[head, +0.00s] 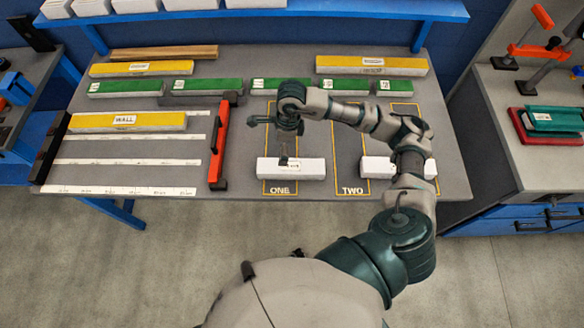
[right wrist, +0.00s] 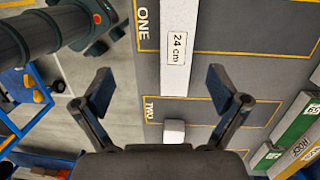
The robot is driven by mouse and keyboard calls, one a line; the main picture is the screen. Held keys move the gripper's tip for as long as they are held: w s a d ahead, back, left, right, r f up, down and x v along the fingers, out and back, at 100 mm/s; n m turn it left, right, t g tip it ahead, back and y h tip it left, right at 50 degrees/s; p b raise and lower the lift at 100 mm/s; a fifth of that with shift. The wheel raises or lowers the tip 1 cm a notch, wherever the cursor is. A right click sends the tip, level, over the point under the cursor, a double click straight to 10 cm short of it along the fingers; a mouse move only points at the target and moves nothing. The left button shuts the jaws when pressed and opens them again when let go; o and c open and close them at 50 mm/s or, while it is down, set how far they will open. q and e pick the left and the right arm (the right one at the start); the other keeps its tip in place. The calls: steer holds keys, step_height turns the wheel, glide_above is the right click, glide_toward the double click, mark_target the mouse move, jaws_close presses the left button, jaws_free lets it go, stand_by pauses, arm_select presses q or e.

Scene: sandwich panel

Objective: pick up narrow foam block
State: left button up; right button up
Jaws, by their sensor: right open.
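A long white block (head: 305,169) lies across the zone marked ONE at the table's front. In the right wrist view this block (right wrist: 179,82) bears a "24 cm" label. Another white block (head: 374,165) lies right of the zone marked TWO, partly behind my right arm; its end (right wrist: 174,131) shows in the right wrist view. I cannot tell which block is the narrow foam one. My right gripper (head: 284,145) is open and empty above the ONE block's left part. In the wrist view its fingers (right wrist: 161,90) are spread wide, apart from the block. My left gripper is out of view.
Several green-topped blocks (head: 208,86) line the back, with yellow-topped blocks (head: 370,66) behind. A yellow-topped block labelled WALL (head: 127,122) lies left. A red-orange bar (head: 219,146) stands left of zone ONE. A blue-edged shelf (head: 270,14) overhangs the table's back.

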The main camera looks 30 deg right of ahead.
mark_target(291, 166)
steer(key=shift+h, duration=0.9)
steer(key=d+f, duration=0.1)
steer(key=f, duration=0.2)
steer(key=d+f, duration=0.1)
steer(key=f, duration=0.3)
steer(key=d+f, duration=0.1)
steer(key=f, duration=0.3)
steer(key=shift+w+d+p, duration=0.2)
steer(key=shift+d+p, duration=0.15)
steer(key=shift+w+a+f+p, duration=0.1)
steer(key=shift+a+f+p, duration=0.15)
steer(key=shift+f, duration=1.15)
steer(key=shift+a+f+p, duration=0.1)
steer(key=shift+a+f, duration=0.15)
steer(key=shift+f, duration=1.1)
steer(key=shift+d, duration=0.2)
steer(key=c, duration=1)
steer(key=shift+c, duration=1.2)
